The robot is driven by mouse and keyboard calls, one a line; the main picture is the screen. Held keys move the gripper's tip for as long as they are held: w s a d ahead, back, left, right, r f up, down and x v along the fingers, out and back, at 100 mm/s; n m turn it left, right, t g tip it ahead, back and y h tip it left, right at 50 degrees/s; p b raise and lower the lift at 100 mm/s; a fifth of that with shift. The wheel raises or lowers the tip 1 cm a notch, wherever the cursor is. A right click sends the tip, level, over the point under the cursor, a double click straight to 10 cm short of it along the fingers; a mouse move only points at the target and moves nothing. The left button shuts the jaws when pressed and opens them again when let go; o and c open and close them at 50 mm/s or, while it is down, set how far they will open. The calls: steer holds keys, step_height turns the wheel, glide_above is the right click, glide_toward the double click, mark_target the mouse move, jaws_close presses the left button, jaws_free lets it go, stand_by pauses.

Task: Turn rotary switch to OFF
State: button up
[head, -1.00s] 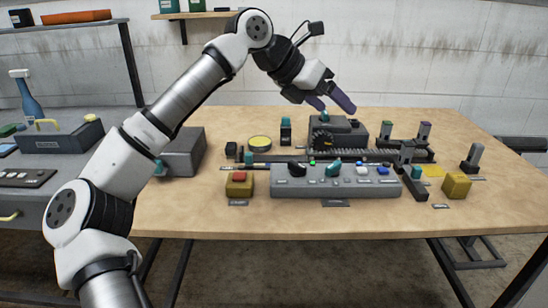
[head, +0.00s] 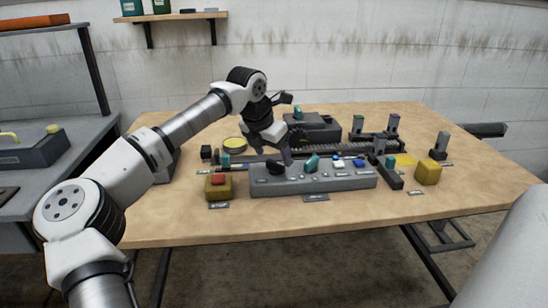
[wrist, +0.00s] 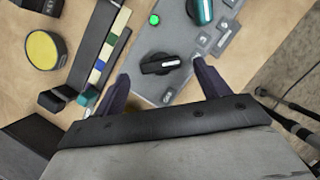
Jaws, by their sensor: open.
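A grey control panel (head: 345,182) lies along the front of the wooden table. A black rotary knob (head: 276,167) sits at its left end. In the wrist view the knob (wrist: 160,65) shows a white pointer mark towards the right of the picture. A teal knob (head: 311,162) stands to its right. My gripper (head: 287,157) is open and points down just above the left part of the panel. In the wrist view its two fingertips (wrist: 158,78) are to either side of the black knob, with no visible contact. The panel's labels are too small to read.
A yellow box with a red button (head: 218,180) stands left of the panel. A green light (wrist: 154,19) is beside the black knob. White and blue buttons are further right. Rail and fixtures (head: 330,148) stand behind.

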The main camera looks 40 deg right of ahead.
mark_target(275, 166)
steer(key=shift+x, duration=1.35)
steer(key=shift+c, duration=0.4)
steer(key=c, duration=0.9)
